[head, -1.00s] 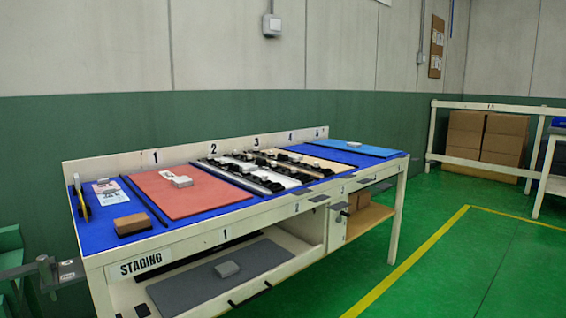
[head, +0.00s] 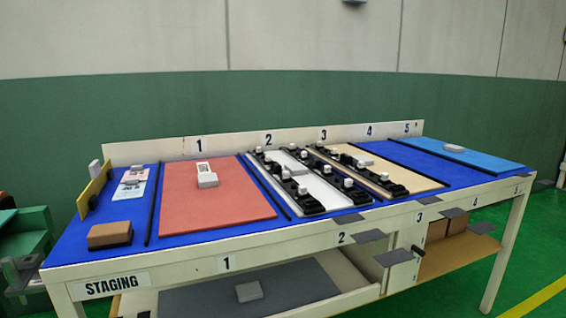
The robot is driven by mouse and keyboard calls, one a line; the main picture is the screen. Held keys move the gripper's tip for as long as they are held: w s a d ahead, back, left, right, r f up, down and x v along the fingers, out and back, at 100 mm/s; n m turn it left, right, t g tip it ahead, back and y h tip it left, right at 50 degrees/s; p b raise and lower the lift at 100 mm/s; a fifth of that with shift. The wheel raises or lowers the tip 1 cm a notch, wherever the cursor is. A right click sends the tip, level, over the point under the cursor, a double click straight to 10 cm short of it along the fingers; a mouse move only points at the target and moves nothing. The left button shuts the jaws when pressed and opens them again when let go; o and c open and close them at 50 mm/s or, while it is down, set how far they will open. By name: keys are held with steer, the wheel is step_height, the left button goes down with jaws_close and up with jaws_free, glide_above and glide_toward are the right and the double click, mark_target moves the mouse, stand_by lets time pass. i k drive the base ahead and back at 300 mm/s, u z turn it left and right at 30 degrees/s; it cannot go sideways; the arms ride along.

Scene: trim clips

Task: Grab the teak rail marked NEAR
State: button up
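No marking NEAR can be read, and I cannot tell which piece is the teak rail. A tan, wood-coloured panel (head: 412,181) lies on the bench in bay 3, with dark clips (head: 382,184) and small white knobs along it. A white panel (head: 313,188) beside it to the left, in bay 2, bears similar dark clips. A brown block (head: 109,233) sits at the bench's front left. My gripper is not in view.
The blue-topped bench (head: 210,233) also bears a red panel (head: 240,206), a light-blue panel (head: 470,152) and a yellow upright piece (head: 92,191). A lower shelf holds a grey panel (head: 300,290). Small dark tabs (head: 369,236) jut from the front edge. Green floor lies at right.

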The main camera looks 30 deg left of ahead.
mark_target(344, 189)
steer(key=u, duration=0.8)
steer(key=i, duration=0.85)
steer(key=u, duration=0.9)
